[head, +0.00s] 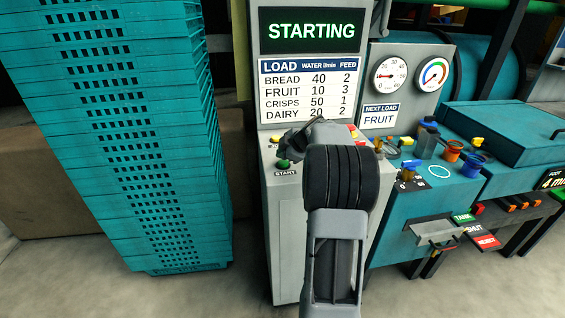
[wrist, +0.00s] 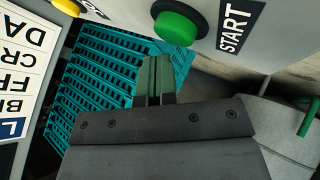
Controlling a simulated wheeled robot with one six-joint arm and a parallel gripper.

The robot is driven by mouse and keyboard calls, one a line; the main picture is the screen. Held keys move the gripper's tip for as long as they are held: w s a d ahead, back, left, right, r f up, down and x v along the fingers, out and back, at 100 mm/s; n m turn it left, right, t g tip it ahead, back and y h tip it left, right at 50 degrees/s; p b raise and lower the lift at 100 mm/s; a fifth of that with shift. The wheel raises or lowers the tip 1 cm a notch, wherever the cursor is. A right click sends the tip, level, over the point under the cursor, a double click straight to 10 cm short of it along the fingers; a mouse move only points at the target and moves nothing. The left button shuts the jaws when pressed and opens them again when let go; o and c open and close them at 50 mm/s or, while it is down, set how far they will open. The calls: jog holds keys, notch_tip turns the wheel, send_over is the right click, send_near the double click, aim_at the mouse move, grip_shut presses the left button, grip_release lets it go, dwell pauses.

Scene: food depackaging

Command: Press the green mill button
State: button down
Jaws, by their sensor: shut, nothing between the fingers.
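The green mill button (head: 283,164) sits on the grey control cabinet above a START label (head: 285,173). In the wrist view the green button (wrist: 178,27) is a round cap on a black collar beside the START label (wrist: 232,27). My gripper (wrist: 155,62) is shut and empty, with its fingertips just short of the button in the picture; I cannot tell whether they touch it. In the head view my arm covers the middle of the cabinet, and the fingertips are hard to make out there. The display (head: 312,30) reads STARTING.
A tall stack of teal crates (head: 130,140) stands left of the cabinet. A yellow button (wrist: 68,7) lies near the green one. A load chart (head: 308,90) hangs below the display. At right stands a teal machine (head: 400,235) with knobs and a NEXT LOAD FRUIT sign (head: 380,115).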

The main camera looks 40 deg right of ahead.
aim_at(283, 162)
jog(key=shift+r, duration=0.35)
jog(key=shift+r+p, duration=0.8)
jog(key=shift+r, duration=1.55)
